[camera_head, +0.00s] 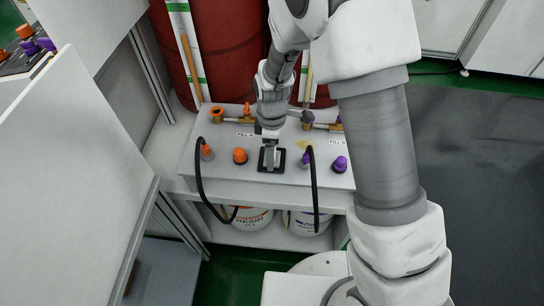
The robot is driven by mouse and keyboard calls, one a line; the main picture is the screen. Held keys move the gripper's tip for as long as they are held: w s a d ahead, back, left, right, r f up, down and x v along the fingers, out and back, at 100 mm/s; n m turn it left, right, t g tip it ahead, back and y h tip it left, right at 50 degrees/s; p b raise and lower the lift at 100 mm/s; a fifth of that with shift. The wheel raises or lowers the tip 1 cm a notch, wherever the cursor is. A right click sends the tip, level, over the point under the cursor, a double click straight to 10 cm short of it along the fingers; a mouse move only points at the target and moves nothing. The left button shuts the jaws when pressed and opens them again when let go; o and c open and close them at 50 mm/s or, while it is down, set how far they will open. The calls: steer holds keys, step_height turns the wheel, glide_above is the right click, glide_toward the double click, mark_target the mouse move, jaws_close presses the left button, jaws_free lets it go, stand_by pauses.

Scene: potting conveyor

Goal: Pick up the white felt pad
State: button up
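My gripper (270,158) points down at a small black square holder (262,167) on top of the light grey panel. The gripper's end covers the middle of the holder. I cannot make out the white felt pad as a separate thing; it may be hidden by the gripper. The fingers are too small here to tell whether they are open or shut, or whether they touch anything.
An orange cap (240,155) and a purple cap (340,163) flank the holder on the panel (222,172). Black hoses (199,190) loop down its front. Red drums (228,50) stand behind. White buckets (250,219) sit below. Open floor (465,170) lies right.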

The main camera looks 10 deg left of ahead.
mark_target(277, 158)
steer(key=shift+f, duration=0.1)
steer(key=c, duration=1.4)
steer(key=shift+c, duration=0.2)
steer(key=shift+r, duration=0.5)
steer(key=r, duration=0.2)
steer(key=d+r, duration=0.1)
steer(key=r, duration=0.1)
steer(key=shift+d+p, duration=0.15)
steer(key=shift+p, duration=0.2)
steer(key=s+d+r, duration=0.1)
steer(key=d+r, duration=0.5)
steer(key=d, duration=0.4)
steer(key=shift+s+d+p, duration=0.15)
steer(key=shift+p, duration=0.15)
